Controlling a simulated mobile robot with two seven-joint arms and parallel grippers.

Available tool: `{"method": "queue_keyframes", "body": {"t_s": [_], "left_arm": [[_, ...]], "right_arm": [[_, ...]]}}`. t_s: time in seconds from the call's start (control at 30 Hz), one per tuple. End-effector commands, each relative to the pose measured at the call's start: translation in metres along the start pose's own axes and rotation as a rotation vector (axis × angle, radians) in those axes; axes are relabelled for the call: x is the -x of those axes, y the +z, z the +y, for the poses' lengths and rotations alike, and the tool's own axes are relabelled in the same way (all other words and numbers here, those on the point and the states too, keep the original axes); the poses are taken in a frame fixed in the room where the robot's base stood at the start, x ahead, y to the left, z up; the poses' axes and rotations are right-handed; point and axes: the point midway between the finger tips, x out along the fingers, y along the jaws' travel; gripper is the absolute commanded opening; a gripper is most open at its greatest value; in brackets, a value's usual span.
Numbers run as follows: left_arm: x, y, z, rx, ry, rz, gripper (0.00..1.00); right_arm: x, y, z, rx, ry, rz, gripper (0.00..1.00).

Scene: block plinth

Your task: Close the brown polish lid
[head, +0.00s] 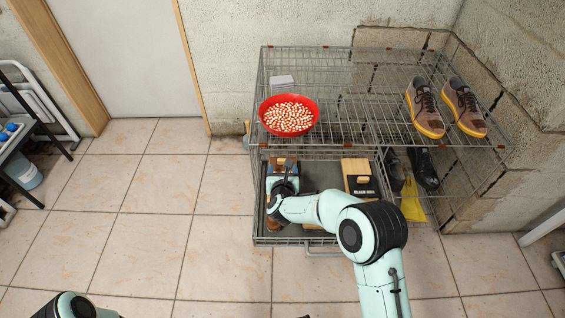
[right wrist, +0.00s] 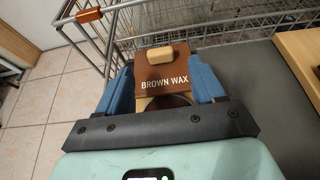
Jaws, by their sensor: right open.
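The brown polish lid (right wrist: 150,77) is a brown panel with a pale wooden knob (right wrist: 160,55) and the words "BROWN WAX". It looks raised, with a tan wooden body and a dark round shape partly visible below it. The lid also shows in the head view (head: 285,163), at the left back of the rack's lower tray. My right gripper (right wrist: 163,78) is open, its blue fingers on either side of the lid and box. Whether the fingers touch them I cannot tell. My right wrist hides much of the box in the head view. My left gripper is out of view.
The lower tray (head: 325,173) of the wire rack (head: 350,75) also holds a second wooden box with a black label (head: 358,178). A red bowl of beans (head: 289,115) and brown shoes (head: 426,108) stand on the shelf above. Black shoes (head: 424,168) are at the right.

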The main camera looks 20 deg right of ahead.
Motion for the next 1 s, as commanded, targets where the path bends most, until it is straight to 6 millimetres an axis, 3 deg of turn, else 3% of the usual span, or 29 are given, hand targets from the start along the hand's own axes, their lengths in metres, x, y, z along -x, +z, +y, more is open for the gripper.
{"method": "queue_keyframes", "body": {"t_s": [0.1,0.3,0.77,0.8,1.0], "left_arm": [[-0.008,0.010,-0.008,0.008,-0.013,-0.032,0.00],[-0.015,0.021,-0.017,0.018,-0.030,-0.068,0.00],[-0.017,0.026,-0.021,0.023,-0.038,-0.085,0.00],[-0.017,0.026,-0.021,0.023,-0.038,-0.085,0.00],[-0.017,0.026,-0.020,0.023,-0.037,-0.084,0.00]], "right_arm": [[-0.025,-0.002,0.000,-0.001,-0.001,-0.001,0.68],[-0.051,-0.001,0.001,-0.001,0.000,-0.001,0.68],[-0.061,0.001,0.001,0.000,0.001,-0.001,0.68],[-0.061,0.001,0.001,0.000,0.001,-0.001,0.62],[-0.061,0.001,0.000,0.000,0.001,-0.001,0.00]]}}
